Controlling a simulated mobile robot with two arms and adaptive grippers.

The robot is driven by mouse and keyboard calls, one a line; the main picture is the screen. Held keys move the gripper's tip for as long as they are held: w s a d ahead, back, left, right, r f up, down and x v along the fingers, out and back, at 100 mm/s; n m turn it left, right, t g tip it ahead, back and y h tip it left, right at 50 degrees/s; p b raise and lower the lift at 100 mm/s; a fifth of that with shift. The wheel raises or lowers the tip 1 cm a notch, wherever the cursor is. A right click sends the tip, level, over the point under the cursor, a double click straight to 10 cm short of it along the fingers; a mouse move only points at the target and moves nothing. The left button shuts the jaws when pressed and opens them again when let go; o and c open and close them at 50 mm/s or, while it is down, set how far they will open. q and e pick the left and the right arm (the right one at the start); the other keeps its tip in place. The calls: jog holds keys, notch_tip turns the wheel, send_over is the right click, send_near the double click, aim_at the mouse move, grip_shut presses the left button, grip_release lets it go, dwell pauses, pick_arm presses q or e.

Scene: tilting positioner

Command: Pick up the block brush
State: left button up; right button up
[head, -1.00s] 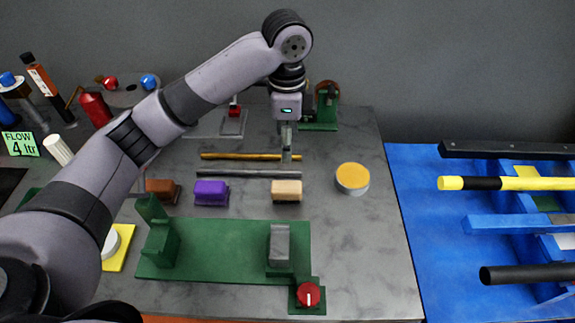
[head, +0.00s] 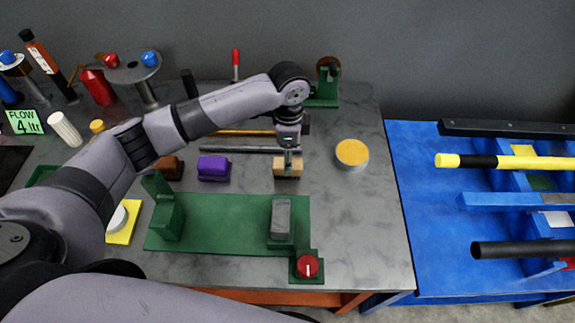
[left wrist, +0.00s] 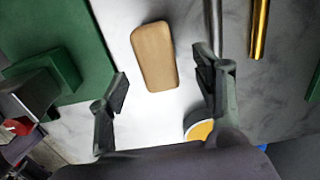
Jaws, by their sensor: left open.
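The block brush, which I take to be the tan wooden block (head: 297,171), lies on the grey table behind the green fixture. It also shows in the left wrist view (left wrist: 155,55), where its plain rounded top faces me. My left gripper (head: 288,160) is directly above it, pointing down. In the left wrist view the open fingers (left wrist: 163,80) are on either side of the block's near end, with gaps to it. Whether the fingertips are down to its height I cannot tell. My right gripper is out of view.
A purple block (head: 213,168) and a brown block (head: 170,168) stand to the left. A yellow-topped round tin (head: 352,154) is to the right. A grey rod (head: 235,149) lies behind; the green fixture (head: 215,222) with a red knob (head: 307,267) is in front.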

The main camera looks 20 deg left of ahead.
pick_arm(q)
notch_tip(320, 180, down, 4)
jog(key=shift+s+d+f+p, duration=0.1)
jog(key=shift+p, duration=0.35)
jog(key=shift+c, duration=0.4)
jog(key=c, duration=1.2)
